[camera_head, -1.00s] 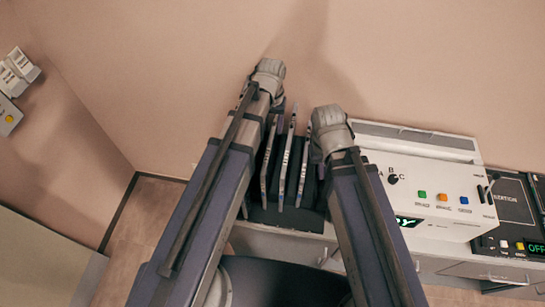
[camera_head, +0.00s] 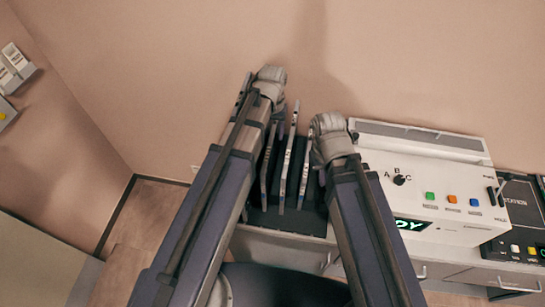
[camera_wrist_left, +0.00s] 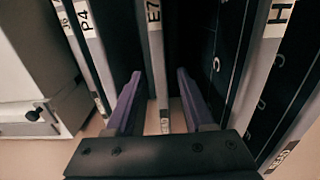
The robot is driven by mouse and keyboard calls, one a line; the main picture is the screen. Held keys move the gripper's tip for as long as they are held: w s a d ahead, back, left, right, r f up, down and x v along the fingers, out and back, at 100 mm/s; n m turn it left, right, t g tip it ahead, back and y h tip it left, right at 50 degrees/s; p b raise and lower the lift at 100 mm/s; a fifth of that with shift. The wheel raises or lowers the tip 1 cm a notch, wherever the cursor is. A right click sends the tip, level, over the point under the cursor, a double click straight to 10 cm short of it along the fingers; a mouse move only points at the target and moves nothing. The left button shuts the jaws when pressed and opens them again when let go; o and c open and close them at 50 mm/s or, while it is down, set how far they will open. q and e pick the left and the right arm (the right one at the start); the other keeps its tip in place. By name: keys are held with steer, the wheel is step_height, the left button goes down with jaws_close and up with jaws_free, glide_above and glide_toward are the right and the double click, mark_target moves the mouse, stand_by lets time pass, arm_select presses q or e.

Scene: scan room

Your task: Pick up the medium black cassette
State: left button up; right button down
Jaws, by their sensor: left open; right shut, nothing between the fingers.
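Several thin upright cassettes with pale edges, among them one in the middle (camera_head: 287,160) and one at right (camera_head: 304,172), stand in a black rack (camera_head: 300,222). I cannot tell from the head view which is the medium black one. My left gripper (camera_head: 278,110) is over the rack, its fingers largely hidden by the wrist. In the left wrist view, its purple fingers (camera_wrist_left: 160,88) are open, one either side of the edge of a cassette labelled E7 (camera_wrist_left: 155,45). Cassettes P4 (camera_wrist_left: 88,40) and H (camera_wrist_left: 262,60) stand to either side. My right gripper (camera_head: 320,165) is shut and empty at the rack's right side, mostly hidden.
A white console (camera_head: 425,195) with coloured buttons stands right of the rack, with a black panel (camera_head: 525,215) beyond it. The wall is close behind the rack. A fixture (camera_head: 15,70) is on the left wall. Open floor (camera_head: 140,230) lies to the left.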

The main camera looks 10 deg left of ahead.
arm_select(q)
steer(key=f+b, duration=0.5)
steer(key=shift+w+f, duration=0.1)
steer(key=shift+w, duration=0.1)
jaws_close()
stand_by(0.3)
stand_by(1.0)
